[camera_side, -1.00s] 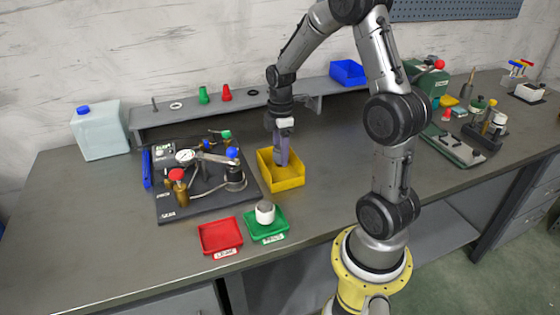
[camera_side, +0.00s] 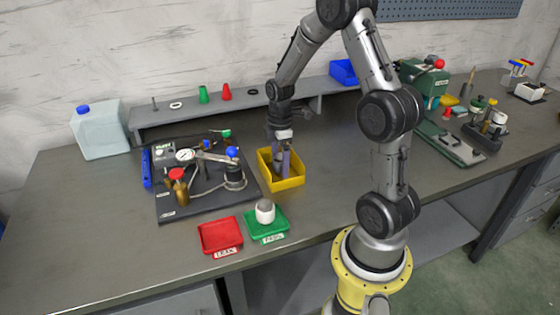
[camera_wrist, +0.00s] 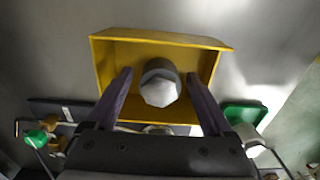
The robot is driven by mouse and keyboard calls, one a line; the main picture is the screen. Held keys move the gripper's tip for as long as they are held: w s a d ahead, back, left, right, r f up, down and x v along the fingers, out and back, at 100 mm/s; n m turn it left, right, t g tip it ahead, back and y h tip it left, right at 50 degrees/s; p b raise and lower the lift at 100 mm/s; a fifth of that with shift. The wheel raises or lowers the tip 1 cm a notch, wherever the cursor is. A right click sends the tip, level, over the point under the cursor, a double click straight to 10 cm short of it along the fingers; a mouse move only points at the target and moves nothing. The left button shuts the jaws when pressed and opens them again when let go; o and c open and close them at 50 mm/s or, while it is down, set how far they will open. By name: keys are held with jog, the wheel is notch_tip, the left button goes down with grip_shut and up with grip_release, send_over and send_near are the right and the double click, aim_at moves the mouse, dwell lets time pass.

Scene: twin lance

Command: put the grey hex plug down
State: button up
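The grey hex plug (camera_wrist: 160,84) is in the yellow bin (camera_wrist: 212,65), its hex end facing the wrist camera. My gripper (camera_wrist: 158,73) reaches into the bin with its two purple fingers apart, one on each side of the plug. In the wrist view there is a gap between the plug and each finger. In the side view my gripper (camera_side: 282,170) points down into the yellow bin (camera_side: 285,185), and the plug cannot be told clearly there. Whether the plug touches the bin floor is hard to see.
A green tray (camera_side: 283,233) with a white-and-grey cylinder (camera_side: 265,211) and an empty red tray (camera_side: 220,235) are in front of the bin. A black fixture board (camera_side: 172,214) with a gauge and knobs stands left. The bench right of the bin is clear.

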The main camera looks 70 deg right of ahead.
aim_at(280, 156)
notch_tip(280, 156, up, 12)
jog(key=s+a+r+m+t, duration=0.4)
jog(key=a+r, duration=0.3)
jog(key=a, duration=0.5)
jog(key=s+a+m+t, duration=0.1)
jog(key=s+a+m, duration=0.4)
jog(key=s+a, duration=0.2)
jog(key=s, duration=0.2)
jog(key=shift+s+a+t, duration=0.3)
jog(key=shift+s, duration=0.05)
